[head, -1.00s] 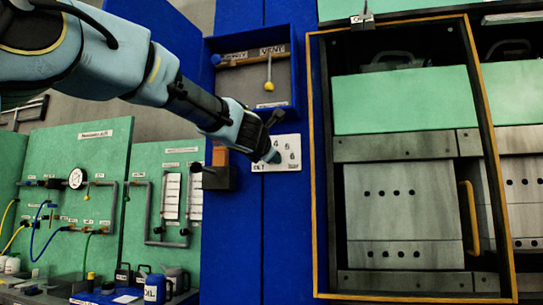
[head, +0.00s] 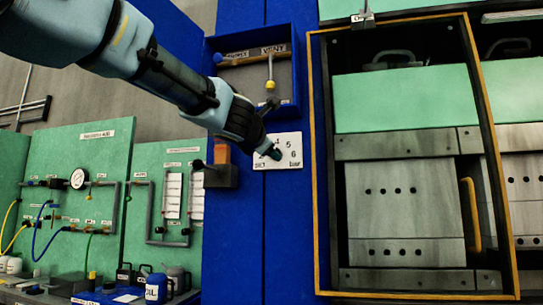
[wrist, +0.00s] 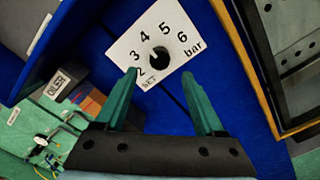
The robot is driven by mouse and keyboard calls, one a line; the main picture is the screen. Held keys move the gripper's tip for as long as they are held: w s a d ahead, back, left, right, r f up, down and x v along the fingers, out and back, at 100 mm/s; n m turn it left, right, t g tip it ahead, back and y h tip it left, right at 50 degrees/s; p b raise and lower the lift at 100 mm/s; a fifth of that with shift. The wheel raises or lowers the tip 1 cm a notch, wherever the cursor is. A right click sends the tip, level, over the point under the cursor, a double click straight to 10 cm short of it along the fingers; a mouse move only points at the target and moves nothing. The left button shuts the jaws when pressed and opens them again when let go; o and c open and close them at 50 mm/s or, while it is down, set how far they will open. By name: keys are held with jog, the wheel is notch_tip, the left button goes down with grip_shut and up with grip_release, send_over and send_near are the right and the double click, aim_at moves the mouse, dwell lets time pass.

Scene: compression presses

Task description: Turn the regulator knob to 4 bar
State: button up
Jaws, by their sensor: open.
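The wrist view shows the plate (wrist: 178,38) tilted, numbered 2 to 6, with "SET" and "bar". Its dark round knob (wrist: 159,62) sits in the middle; I cannot make out a pointer or its setting. My gripper (wrist: 160,78) is open with green fingers, one toward each side of the knob. The tips appear just below the knob, and I cannot tell contact. In the head view my gripper (head: 270,149) covers the plate's left part and the knob.
A black box with an orange part (head: 221,175) projects just left of the plate. A recessed blue box with a vent lever (head: 270,84) is above. The yellow-framed press (head: 402,190) stands to the right. The blue panel below the plate (head: 285,235) is bare.

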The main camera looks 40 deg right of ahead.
jog(key=v, duration=0.5)
jog(key=shift+a, duration=0.15)
jog(key=w+a+f+m+y, duration=0.2)
jog(key=w+a+f+m, duration=0.15)
jog(key=w+f, duration=0.35)
jog(key=w+a+f+m+y, duration=0.2)
jog(key=w+a+f, duration=0.3)
jog(key=f, duration=0.5)
jog(key=w+a+f+m+g+y+p, duration=0.15)
jog(key=w+a+f+m+y, duration=0.25)
jog(key=a+f, duration=0.85)
jog(key=s+a+f+m+g+y, duration=0.2)
jog(key=a+f+m+g+y, duration=0.15)
jog(key=a+f, duration=0.9)
jog(key=s+a+f+m+g+y, duration=0.1)
jog(key=s+a+f+m, duration=0.1)
jog(key=s+a+f, duration=0.2)
jog(key=s+a+f+m+g+y, duration=0.1)
jog(key=s+a+f, duration=0.4)
jog(key=a, duration=0.6)
jog(key=shift+s+a+m+g+y, duration=0.3)
jog(key=shift+s+m+g+y, duration=0.1)
jog(key=shift+s+g+y, duration=0.25)
